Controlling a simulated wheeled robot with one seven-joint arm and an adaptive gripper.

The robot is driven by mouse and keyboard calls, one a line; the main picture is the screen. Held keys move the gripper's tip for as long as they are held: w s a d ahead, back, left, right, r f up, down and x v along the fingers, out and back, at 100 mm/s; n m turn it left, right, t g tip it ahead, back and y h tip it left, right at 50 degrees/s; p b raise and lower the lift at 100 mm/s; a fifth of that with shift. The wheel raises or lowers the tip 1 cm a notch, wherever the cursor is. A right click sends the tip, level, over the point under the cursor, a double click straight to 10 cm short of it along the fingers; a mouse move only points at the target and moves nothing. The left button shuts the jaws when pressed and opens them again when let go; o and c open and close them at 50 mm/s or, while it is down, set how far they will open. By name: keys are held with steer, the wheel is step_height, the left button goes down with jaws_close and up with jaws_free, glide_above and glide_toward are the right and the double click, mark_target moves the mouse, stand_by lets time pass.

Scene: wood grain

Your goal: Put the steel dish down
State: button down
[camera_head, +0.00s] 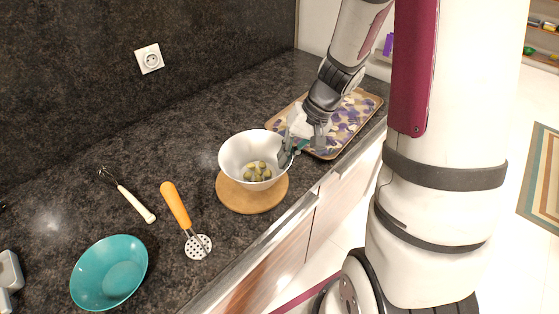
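A shiny pale bowl (233,153), apparently the steel dish, holds several green olive-like pieces (257,172). It is upright over a round wooden board (250,203); I cannot tell whether its base touches the board. My gripper (299,149) is at the bowl's right rim, pointing down. One finger overlaps the rim and the other stands apart to the right, outside the bowl. The fingers look spread, with a small teal patch between them that I cannot identify. The contact at the rim is partly hidden.
A patterned tray (366,104) lies behind my gripper, with a white item (311,122) partly hidden there. A masher with an orange handle (176,205), a whisk (131,199) and a teal bowl (110,272) lie left. The dark counter (190,130) is clear behind the bowl.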

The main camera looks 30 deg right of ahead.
mark_target(257, 166)
steer(key=shift+w+a+f, duration=0.1)
steer(key=shift+w+a, duration=0.1)
steer(key=shift+w, duration=0.45)
steer(key=shift+w+a+f, duration=0.1)
steer(key=shift+w+a, duration=0.1)
steer(key=shift+w, duration=0.4)
steer(key=shift+f, duration=1.65)
steer(key=shift+f, duration=0.1)
steer(key=c, duration=1.8)
jaws_free()
